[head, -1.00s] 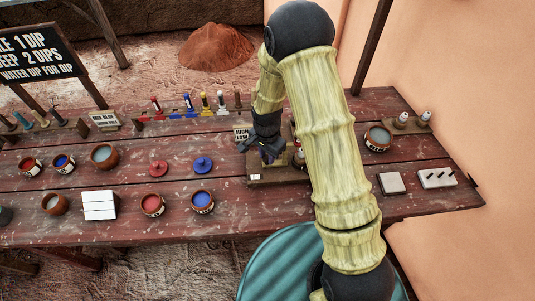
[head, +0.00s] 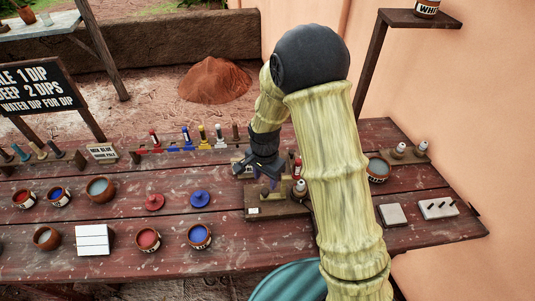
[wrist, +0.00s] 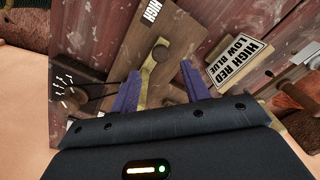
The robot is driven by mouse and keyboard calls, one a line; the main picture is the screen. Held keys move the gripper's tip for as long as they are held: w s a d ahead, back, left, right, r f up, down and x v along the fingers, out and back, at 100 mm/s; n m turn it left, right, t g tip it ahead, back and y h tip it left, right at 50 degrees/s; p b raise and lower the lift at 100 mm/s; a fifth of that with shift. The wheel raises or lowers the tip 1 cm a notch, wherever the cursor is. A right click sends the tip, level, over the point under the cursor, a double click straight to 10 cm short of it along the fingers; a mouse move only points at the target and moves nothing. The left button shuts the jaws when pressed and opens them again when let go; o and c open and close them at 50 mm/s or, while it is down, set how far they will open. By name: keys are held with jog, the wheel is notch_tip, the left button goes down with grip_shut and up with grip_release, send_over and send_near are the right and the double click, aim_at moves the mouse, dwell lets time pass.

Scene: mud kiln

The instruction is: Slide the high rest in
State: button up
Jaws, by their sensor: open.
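My gripper (head: 269,184) is open above the brown wooden stand (head: 275,212) at the middle of the table, its purple fingers pointing down. In the wrist view, the fingers (wrist: 160,90) are spread on either side of a wooden board (wrist: 178,42) with a white HIGH label (wrist: 152,11). Nothing is visibly held. I cannot tell how far in the high rest sits; my arm and gripper hide part of the stand.
A card (wrist: 237,61) reading HIGH RED LOW BLUE stands beside the board. A small white-topped bottle (head: 299,188) is at the stand's right. Paint pots, a white tile block (head: 93,240) and a blue lid (head: 200,198) lie to the left. A brush rack stands behind.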

notch_tip(320, 180, up, 12)
jog(key=shift+d+f+b, duration=0.25)
jog(key=shift+b, duration=0.2)
jog(key=shift+w, duration=0.2)
jog(key=s+d+r+n+t, duration=0.1)
jog(key=s+d+n+t, duration=0.1)
jog(key=s+d+n, duration=0.6)
jog(key=s+d, duration=0.4)
jog(key=shift+s+d+t, duration=0.25)
jog(key=shift+s+t, duration=0.05)
jog(key=shift+s, duration=0.05)
